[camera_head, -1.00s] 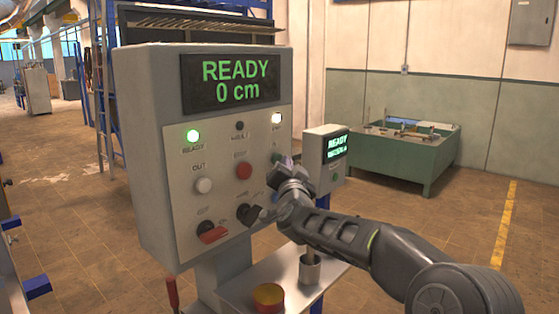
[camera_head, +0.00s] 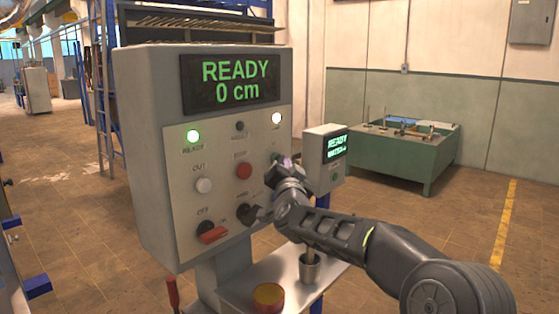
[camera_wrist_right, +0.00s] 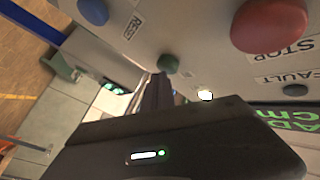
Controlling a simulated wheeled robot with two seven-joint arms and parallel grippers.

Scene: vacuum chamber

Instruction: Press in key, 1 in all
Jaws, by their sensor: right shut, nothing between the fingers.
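The grey control panel (camera_head: 155,130) has a display reading "READY 0 cm". The green key (camera_wrist_right: 168,63) shows in the wrist view, between the blue RESET button (camera_wrist_right: 93,10) and the red STOP button (camera_wrist_right: 268,25); its own label is not readable. In the head view my right gripper (camera_head: 281,163) is at the right side of the panel face and partly covers the green key. In the wrist view the shut, empty fingers (camera_wrist_right: 160,88) point up toward the green key, very close to it. I cannot tell if they touch. My left gripper is not in view.
The panel also has a white OUT button (camera_head: 204,185) and a red rotary switch (camera_head: 213,234). A small second display box (camera_head: 325,160) stands behind the gripper.

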